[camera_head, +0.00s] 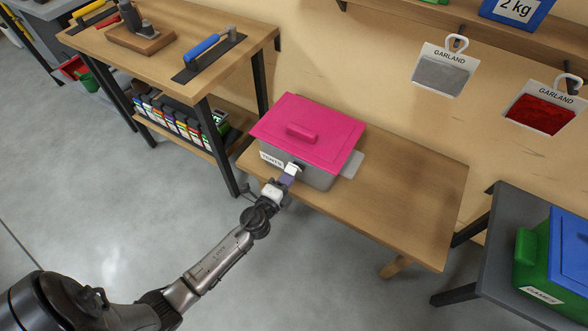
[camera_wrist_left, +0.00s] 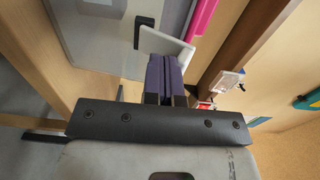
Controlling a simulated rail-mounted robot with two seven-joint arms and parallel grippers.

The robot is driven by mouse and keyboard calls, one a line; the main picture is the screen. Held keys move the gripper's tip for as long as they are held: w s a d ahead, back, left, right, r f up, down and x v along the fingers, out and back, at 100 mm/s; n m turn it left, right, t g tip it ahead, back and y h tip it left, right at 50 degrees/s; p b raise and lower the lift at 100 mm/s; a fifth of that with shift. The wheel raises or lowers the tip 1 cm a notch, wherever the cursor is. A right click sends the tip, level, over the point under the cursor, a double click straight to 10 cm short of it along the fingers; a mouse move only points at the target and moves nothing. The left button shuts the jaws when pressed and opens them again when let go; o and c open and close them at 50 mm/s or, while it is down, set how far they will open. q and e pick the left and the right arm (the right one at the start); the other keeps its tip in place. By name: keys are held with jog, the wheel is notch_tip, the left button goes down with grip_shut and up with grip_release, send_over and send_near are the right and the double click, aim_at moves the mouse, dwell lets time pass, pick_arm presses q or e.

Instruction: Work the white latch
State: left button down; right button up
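A grey box (camera_head: 318,178) with a pink lid (camera_head: 310,130) sits on the wooden bench. The white latch (camera_head: 293,168) is on the box's front, below the lid's edge. It also shows in the left wrist view as a white plate (camera_wrist_left: 182,50) just beyond my fingers. My left gripper (camera_head: 287,179) reaches up to the latch from the front. Its purple fingers (camera_wrist_left: 165,76) are together, with their tips at or very near the plate; I cannot tell whether they touch it. Nothing shows between them. The fingers hide part of the latch. My right gripper is not in view.
The wooden bench (camera_head: 400,195) is clear to the right of the box. A taller table (camera_head: 165,45) with tools stands at the left. A green box with a blue lid (camera_head: 568,250) is at the right. Labelled packets (camera_head: 443,72) hang on the wall behind.

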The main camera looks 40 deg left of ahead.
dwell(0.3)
pick_arm(q)
jog(key=shift+r, duration=0.1)
jog(key=shift+w+r+p, duration=0.4)
jog(key=shift+r+p, duration=0.15)
jog(key=shift+p, duration=0.05)
jog(key=shift+r, duration=0.1)
jog(key=shift+w, duration=0.1)
jog(key=s+f+b, duration=0.1)
jog(key=s, duration=0.6)
jog(key=shift+d, duration=0.4)
dwell(0.6)
